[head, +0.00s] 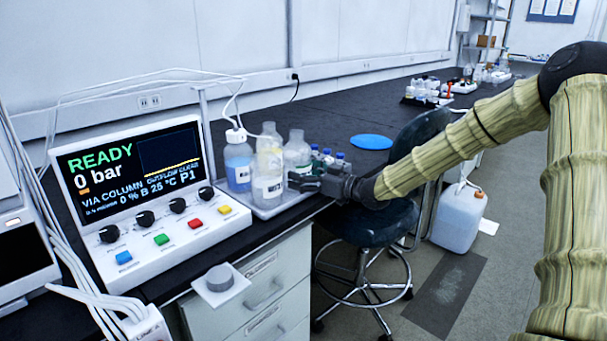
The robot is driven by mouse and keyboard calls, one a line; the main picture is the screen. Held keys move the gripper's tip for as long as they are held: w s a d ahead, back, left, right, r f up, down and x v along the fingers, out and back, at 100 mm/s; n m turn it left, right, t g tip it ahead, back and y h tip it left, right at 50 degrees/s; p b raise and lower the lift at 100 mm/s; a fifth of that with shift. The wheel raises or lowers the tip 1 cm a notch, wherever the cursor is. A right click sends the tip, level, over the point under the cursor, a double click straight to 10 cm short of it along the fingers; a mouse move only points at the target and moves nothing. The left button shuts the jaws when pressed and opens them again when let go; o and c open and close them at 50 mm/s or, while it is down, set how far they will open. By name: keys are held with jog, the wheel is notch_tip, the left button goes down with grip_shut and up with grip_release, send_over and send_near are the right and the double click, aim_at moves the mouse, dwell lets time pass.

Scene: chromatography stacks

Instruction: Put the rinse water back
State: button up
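Three bottles stand close together at the tray (278,207) on the dark bench. The left bottle (239,172) has bluish contents and a white cap with a tube. The middle bottle (269,163) is clear, open-topped and labelled, in front. The third clear bottle (297,152) is behind and to its right, partly hidden by my gripper. I cannot read which label says rinse water. My gripper (303,182) reaches in from the right, its dark fingers pointing left at the middle bottle's right side. Whether the fingers touch or hold a bottle is unclear.
Several blue-capped vials (327,156) stand just behind my gripper. A control unit (140,195) reading READY, 0 bar is at left. A blue disc (371,142) lies on the bench. A stool (375,224) stands under my arm; a jug (459,218) is on the floor.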

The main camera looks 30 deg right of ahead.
jog(key=shift+o, duration=0.3)
jog(key=shift+r, duration=0.1)
jog(key=shift+s+r, duration=0.1)
jog(key=shift+s, duration=0.05)
jog(key=p+v, duration=0.2)
jog(key=v, duration=0.9)
jog(key=shift+s+d, duration=0.25)
jog(key=shift+s, duration=0.05)
